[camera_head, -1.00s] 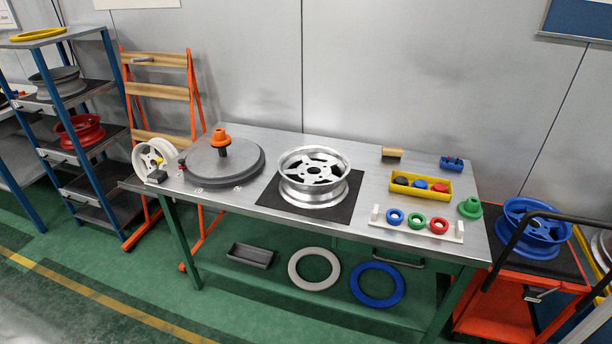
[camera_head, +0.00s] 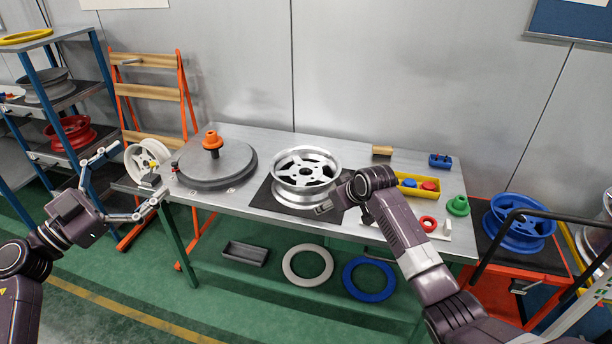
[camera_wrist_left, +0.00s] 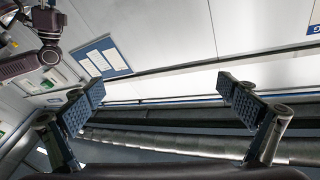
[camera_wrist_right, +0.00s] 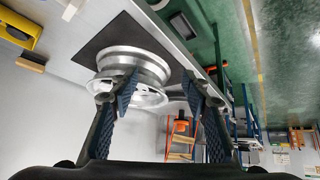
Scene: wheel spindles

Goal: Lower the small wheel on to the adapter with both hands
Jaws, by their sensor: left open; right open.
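A silver spoked wheel (camera_head: 305,168) lies flat on a black mat (camera_head: 268,190) at the middle of the bench. An orange cone (camera_head: 212,140) stands on a dark post above a round grey plate (camera_head: 190,172) to its left; I cannot tell whether this is the adapter. My left gripper (camera_head: 140,172) is open and empty in front of the bench's left end. My right gripper (camera_head: 330,194) is at the wheel's right side, partly hidden by its own wrist. In the right wrist view it is open (camera_wrist_right: 160,82), with the silver wheel (camera_wrist_right: 140,65) beyond its fingers.
A white wheel (camera_head: 148,155) stands upright at the bench's left end. A blue wheel (camera_head: 520,222) lies on the cart.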

